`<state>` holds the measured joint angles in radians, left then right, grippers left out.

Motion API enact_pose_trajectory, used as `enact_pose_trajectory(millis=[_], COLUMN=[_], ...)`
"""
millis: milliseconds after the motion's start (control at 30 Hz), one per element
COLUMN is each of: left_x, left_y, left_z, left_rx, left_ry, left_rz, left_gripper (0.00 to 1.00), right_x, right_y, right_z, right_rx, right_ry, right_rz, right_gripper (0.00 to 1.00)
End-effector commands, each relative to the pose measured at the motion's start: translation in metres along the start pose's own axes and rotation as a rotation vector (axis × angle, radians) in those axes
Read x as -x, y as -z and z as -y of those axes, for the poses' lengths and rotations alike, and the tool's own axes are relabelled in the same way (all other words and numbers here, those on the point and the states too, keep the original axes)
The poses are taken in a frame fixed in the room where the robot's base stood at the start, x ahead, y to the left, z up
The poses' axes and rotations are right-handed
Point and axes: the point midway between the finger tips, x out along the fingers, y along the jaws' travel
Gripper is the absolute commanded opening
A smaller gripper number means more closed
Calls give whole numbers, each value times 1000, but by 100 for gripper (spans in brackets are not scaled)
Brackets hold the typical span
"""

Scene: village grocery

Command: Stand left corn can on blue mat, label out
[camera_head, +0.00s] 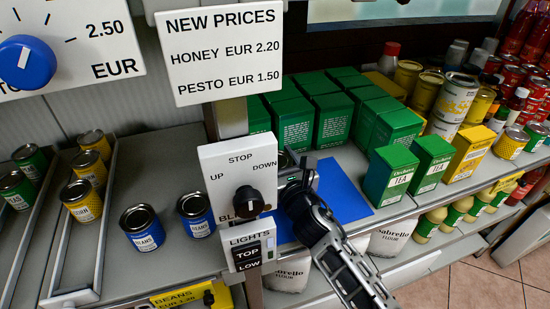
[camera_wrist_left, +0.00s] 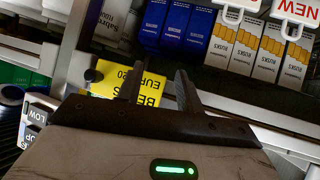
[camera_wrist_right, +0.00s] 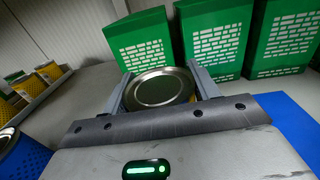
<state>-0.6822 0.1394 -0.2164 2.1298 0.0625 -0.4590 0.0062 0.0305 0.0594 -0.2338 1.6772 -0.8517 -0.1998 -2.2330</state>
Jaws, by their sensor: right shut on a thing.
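The blue mat (camera_head: 343,192) lies on the middle shelf; it also shows in the right wrist view (camera_wrist_right: 293,130). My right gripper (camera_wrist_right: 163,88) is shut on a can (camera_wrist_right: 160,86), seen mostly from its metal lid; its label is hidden. In the head view this gripper (camera_head: 301,178) is by the mat's left edge, partly behind the switch panel. Yellow corn cans (camera_head: 81,201) stand in a railed lane at the left, in a row. My left gripper (camera_wrist_left: 157,90) is open and empty, facing a lower shelf front, outside the head view.
Two blue beans cans (camera_head: 142,228) stand left of the switch panel (camera_head: 238,180). Green tea boxes (camera_head: 389,176) stand right of the mat, and larger green boxes (camera_head: 333,118) behind it. Flour bags (camera_head: 391,238) sit below. The panel's post blocks the mat's left side.

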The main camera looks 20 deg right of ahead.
Motion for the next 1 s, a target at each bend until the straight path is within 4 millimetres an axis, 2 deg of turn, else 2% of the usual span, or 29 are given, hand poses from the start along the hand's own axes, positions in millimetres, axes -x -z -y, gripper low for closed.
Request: enact_pose_trajectory(millis=[367,400,467,867,1000], left_x=[-6,-6,-5,-5,-2], left_y=[-9,-8,-8,-6,2], left_z=[2,2,2,1,0], left_rx=[-1,-1,-1,6,9], left_ry=[2,2,2,-3,-6], left_rz=[4,4,4,2,-15], left_gripper=[36,36,36,36,36], right_x=[0,0,0,0,25], right_y=[8,7,7,8,9], right_z=[0,0,0,0,0], right_rx=[0,0,0,0,1], right_ry=[-1,-1,-1,0,-1], right_rz=[2,2,2,-2,-3], right_gripper=[30,68,85,85,85])
